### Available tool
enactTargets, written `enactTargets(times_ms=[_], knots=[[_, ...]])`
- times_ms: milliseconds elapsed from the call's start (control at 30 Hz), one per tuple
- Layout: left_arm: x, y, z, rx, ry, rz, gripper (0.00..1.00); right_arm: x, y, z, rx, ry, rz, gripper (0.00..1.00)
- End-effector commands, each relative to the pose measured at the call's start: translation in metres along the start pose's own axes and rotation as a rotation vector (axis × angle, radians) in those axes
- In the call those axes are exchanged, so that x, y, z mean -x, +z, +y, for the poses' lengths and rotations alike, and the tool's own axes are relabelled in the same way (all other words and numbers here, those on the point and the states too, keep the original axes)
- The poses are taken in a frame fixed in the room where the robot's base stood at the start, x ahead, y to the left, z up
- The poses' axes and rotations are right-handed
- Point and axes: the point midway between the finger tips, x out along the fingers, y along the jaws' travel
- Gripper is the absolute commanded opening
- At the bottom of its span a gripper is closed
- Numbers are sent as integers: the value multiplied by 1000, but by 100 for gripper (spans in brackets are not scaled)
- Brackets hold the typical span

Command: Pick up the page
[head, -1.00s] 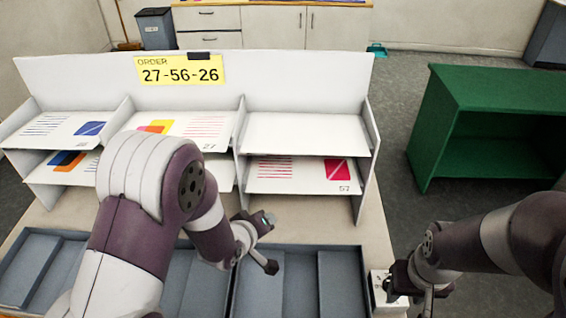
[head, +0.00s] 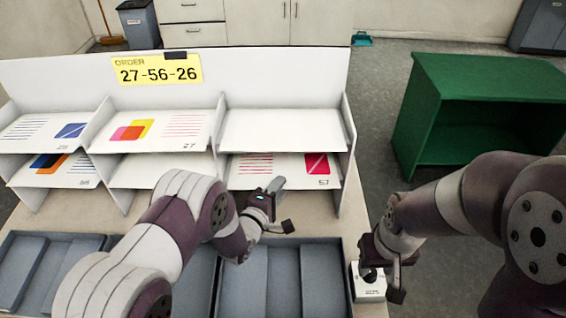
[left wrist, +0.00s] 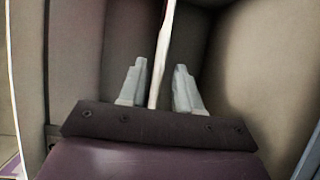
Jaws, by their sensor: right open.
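Page 57 (head: 283,170), with pink lines and a pink square, lies in the lower right compartment. Page 27 (head: 165,132) is at upper middle. Two blue-marked pages lie in the left compartments, upper (head: 48,130) and lower (head: 55,168); their numbers are hard to read. My left gripper (head: 281,204) is at the front of the lower right compartment. In the left wrist view its fingers (left wrist: 158,88) are apart, with a thin pale edge (left wrist: 163,50) between them, page or shelf, I cannot tell which. My right gripper (head: 383,278) is open by a small white box (head: 368,287).
A yellow order sign (head: 157,70) reading 27-56-26 is on the white rack (head: 270,75). Grey-blue trays (head: 285,265) line the table front. A green shelf unit (head: 480,85) stands at the right. The upper right compartment (head: 270,130) looks empty.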

Motion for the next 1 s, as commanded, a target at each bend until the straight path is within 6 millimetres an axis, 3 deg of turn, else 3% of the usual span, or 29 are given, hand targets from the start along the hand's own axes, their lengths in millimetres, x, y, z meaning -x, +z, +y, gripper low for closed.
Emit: enactTargets(times_ms=[267,367,400,833,1000], knots=[[-8,0,-1,0,-2,1,33,0,0,0,0,0,-1,43],[-8,0,-1,0,-2,1,4,0,0,0,0,0,-1,43],[-8,0,-1,0,-2,1,0,0,0,0,0,0,-1,43],[-5,1,2,-1,0,0,0,-3,0,0,0,0,0,43],[-1,3,26,-2,3,0,0,-4,1,0,0,0,-1,43]])
